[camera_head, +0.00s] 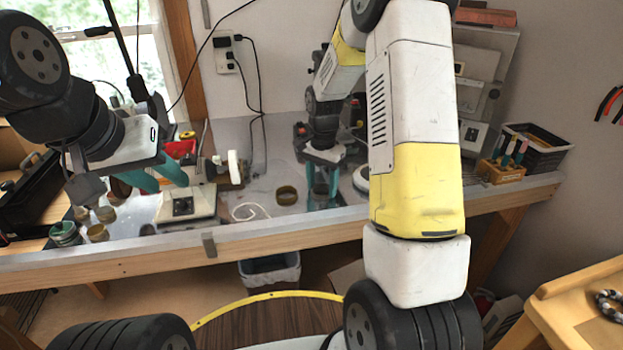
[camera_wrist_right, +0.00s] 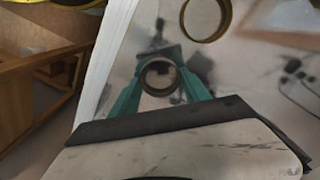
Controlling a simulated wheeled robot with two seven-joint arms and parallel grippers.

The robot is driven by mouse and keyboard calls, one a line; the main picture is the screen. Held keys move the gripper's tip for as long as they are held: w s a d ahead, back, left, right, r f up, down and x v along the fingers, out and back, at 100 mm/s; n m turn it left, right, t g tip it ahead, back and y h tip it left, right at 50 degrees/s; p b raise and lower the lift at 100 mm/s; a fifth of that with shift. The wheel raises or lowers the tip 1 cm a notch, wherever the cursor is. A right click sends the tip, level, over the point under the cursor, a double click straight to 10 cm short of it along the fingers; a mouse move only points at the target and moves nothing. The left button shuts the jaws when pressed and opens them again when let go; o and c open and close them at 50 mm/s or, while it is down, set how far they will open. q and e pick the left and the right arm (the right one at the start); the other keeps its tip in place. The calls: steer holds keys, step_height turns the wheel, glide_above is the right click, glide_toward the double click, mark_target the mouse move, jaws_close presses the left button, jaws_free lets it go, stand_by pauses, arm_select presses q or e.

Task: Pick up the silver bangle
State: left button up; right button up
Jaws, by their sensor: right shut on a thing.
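In the right wrist view, a dull, greyish-brown ring (camera_wrist_right: 160,92), which I take for the silver bangle, sits between the teal fingertips of my right gripper (camera_wrist_right: 160,80). The fingers press on it from both sides. In the head view my right gripper (camera_head: 322,190) points down at the bench, and the ring is too small to make out there. My left gripper (camera_head: 160,182) is above the left part of the bench, its teal fingers apart and empty.
A brass-coloured ring (camera_head: 286,201) lies on the bench left of my right gripper; it also shows in the wrist view (camera_wrist_right: 205,38). A white cord (camera_head: 248,211) and a pale boxed device (camera_head: 190,206) lie further left. Small jars (camera_head: 97,232) stand below my left gripper.

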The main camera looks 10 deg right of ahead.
steer(key=shift+r, duration=0.4)
steer(key=r, duration=0.3)
steer(key=shift+s+a, duration=0.2)
steer(key=shift+a, duration=0.05)
steer(key=s+a+r, duration=0.1)
steer(key=s+a, duration=0.9)
steer(key=s, duration=0.1)
steer(key=shift+s+a, duration=0.2)
arm_select(q)
steer(key=shift+c, duration=0.3)
arm_select(e)
steer(key=shift+r, duration=0.1)
stand_by(0.5)
